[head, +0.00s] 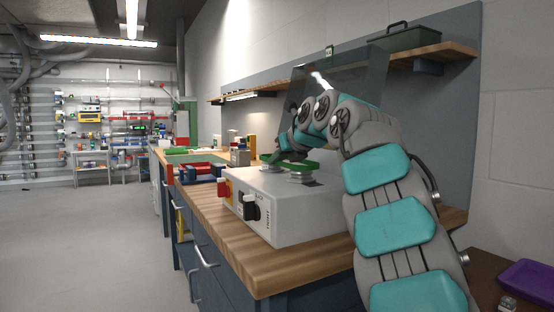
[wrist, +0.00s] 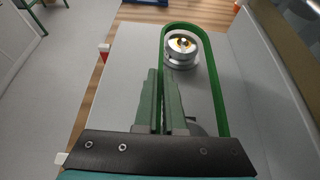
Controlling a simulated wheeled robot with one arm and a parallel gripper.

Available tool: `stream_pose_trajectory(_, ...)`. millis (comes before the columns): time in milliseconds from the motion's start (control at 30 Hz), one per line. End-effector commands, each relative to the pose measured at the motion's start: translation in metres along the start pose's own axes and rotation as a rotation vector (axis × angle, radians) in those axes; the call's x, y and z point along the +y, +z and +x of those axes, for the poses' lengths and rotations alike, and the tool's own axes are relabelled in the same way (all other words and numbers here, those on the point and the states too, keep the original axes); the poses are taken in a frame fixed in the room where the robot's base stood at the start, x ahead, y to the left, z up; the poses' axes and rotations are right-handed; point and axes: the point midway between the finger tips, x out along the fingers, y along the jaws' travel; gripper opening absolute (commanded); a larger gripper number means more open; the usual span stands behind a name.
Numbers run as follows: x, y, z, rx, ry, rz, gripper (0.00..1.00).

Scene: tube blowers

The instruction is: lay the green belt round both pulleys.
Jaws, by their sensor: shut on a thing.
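The green belt (wrist: 218,95) is a long loop. In the head view the belt (head: 306,165) shows above the grey machine box (head: 290,216). My gripper (wrist: 161,72) is shut on the belt's left strand; in the head view my gripper (head: 272,160) is over the box top. A second grey round part (wrist: 196,128), probably the near pulley, is mostly hidden by my fingers.
A clear panel (head: 345,72) stands behind the box. A red switch (head: 225,188) and a black knob (head: 250,208) are on the box front. A blue and red tray (head: 200,173) lies beyond on the wooden bench (head: 215,222). A purple tray (head: 528,280) is at lower right.

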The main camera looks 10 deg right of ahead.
Motion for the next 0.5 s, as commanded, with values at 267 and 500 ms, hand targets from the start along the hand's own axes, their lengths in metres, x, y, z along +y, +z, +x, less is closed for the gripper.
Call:
stream_pose_trajectory(267,-0.0002,-0.0057,0.0026,0.000,0.000,0.001,0.00)
stream_pose_trajectory(500,-0.0002,-0.0054,0.0028,0.000,0.000,0.001,0.29)
